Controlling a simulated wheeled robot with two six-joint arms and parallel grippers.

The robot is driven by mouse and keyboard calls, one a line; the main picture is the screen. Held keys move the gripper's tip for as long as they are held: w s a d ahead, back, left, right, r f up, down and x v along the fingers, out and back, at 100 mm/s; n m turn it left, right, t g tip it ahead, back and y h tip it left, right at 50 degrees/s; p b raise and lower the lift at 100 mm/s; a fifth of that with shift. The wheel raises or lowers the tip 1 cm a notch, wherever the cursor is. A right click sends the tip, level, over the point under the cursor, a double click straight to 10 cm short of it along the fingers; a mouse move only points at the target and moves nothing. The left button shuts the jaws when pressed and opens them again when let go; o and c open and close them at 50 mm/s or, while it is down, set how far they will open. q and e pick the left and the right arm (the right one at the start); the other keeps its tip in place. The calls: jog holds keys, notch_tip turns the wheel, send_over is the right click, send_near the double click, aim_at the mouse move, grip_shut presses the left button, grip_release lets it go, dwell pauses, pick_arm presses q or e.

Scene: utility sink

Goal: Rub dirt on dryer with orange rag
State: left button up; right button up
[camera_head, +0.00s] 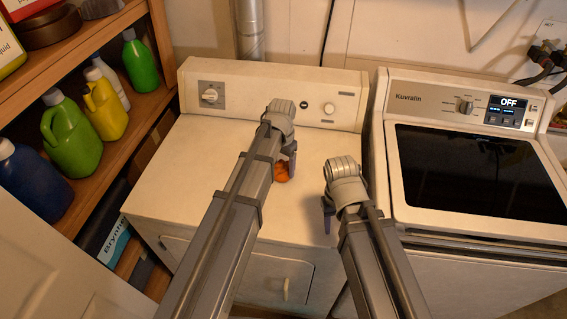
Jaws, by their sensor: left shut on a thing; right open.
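The dryer (185,150) is the cream-white machine in the middle, with a dial panel at its back. My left gripper (288,168) is over the middle of the dryer's top, shut on the orange rag (281,173). Only a small part of the rag shows beside the gripper, low at the dryer's top; I cannot tell whether it touches the surface. My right gripper (327,214) is open and empty near the dryer's front right edge. I cannot make out the dirt; my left arm covers part of the top.
A washer (400,210) with a dark lid and a lit "OFF" display stands close at the right. A wooden shelf (105,165) with several bottles, including a green one (140,65), stands at the left. A metal pipe (250,30) rises behind the dryer. The dryer's back left top is clear.

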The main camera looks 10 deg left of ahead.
pick_arm(q)
notch_tip(320, 180, up, 6)
jog(key=p, duration=0.6)
pick_arm(e)
notch_tip(320, 180, up, 6)
pick_arm(q)
jog(key=shift+w, duration=0.1)
notch_tip(320, 180, up, 3)
jog(key=p, duration=0.3)
pick_arm(e)
notch_tip(320, 180, up, 3)
jog(key=shift+r, duration=0.1)
pick_arm(q)
jog(key=shift+f, duration=0.1)
pick_arm(e)
jog(key=shift+f, duration=0.2)
